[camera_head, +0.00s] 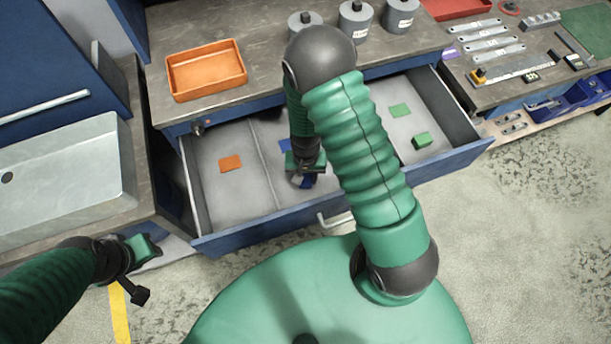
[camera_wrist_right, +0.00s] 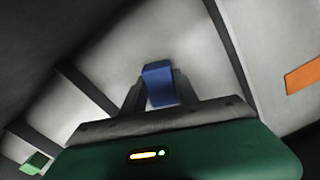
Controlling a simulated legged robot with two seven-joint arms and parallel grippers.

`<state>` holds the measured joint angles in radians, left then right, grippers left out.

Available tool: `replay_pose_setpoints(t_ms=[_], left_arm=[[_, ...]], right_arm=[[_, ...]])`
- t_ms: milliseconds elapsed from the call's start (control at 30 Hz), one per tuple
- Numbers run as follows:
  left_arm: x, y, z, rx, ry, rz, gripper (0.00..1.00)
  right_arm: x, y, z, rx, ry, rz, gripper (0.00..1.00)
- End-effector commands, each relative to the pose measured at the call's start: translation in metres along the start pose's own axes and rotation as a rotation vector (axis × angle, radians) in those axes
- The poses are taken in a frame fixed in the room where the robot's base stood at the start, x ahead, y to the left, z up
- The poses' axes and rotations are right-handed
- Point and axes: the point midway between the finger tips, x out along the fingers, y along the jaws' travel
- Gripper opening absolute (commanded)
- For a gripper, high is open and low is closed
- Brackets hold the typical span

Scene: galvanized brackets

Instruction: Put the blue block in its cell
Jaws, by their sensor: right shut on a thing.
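The blue block (camera_wrist_right: 160,85) is between the fingers of my right gripper (camera_wrist_right: 157,92), which is shut on it. In the head view my right gripper (camera_head: 303,180) points down into the middle cell of the open drawer (camera_head: 245,230), with the blue block (camera_head: 308,182) partly hidden at its tip. A blue patch (camera_head: 284,146) marks the floor of that cell, behind the gripper. I cannot tell whether the block touches the drawer floor. My left gripper (camera_head: 140,280) is at the lower left, outside the drawer, and its jaws are unclear.
The left cell holds an orange patch (camera_head: 230,163). The right cell holds a green patch (camera_head: 400,110) and a green block (camera_head: 421,140). Thin dividers (camera_head: 262,165) separate cells. An orange tray (camera_head: 206,70) and several grey canisters (camera_head: 355,20) stand on the worktop above.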

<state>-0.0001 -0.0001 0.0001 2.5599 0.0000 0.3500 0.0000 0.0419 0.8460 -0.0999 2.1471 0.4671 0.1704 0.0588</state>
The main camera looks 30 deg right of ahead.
Motion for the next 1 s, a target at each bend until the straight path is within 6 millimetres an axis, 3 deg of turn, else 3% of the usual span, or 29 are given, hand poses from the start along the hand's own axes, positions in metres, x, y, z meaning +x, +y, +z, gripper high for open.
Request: replay_pose_setpoints(t_ms=[233,267,433,767,867,1000], left_arm=[[0.001,0.000,0.000,0.000,0.000,0.000,0.36],[0.002,0.000,0.001,0.000,0.000,0.000,0.36],[0.001,0.000,0.000,0.000,0.000,0.000,0.36],[-0.001,0.000,0.000,0.000,0.000,0.000,0.36],[-0.001,0.000,0.000,0.000,0.000,0.000,0.36],[-0.003,0.000,-0.001,0.000,0.000,0.000,0.36]], right_arm=[[0.001,0.000,0.000,0.000,0.001,0.000,0.00],[0.002,0.000,0.000,0.000,0.001,0.000,0.37],[0.001,0.000,0.000,0.000,0.001,0.000,0.58],[-0.004,-0.001,-0.001,0.000,0.003,-0.001,0.58],[-0.018,-0.001,-0.002,-0.001,0.005,-0.002,0.58],[-0.054,-0.002,-0.002,-0.002,0.008,-0.004,0.58]])
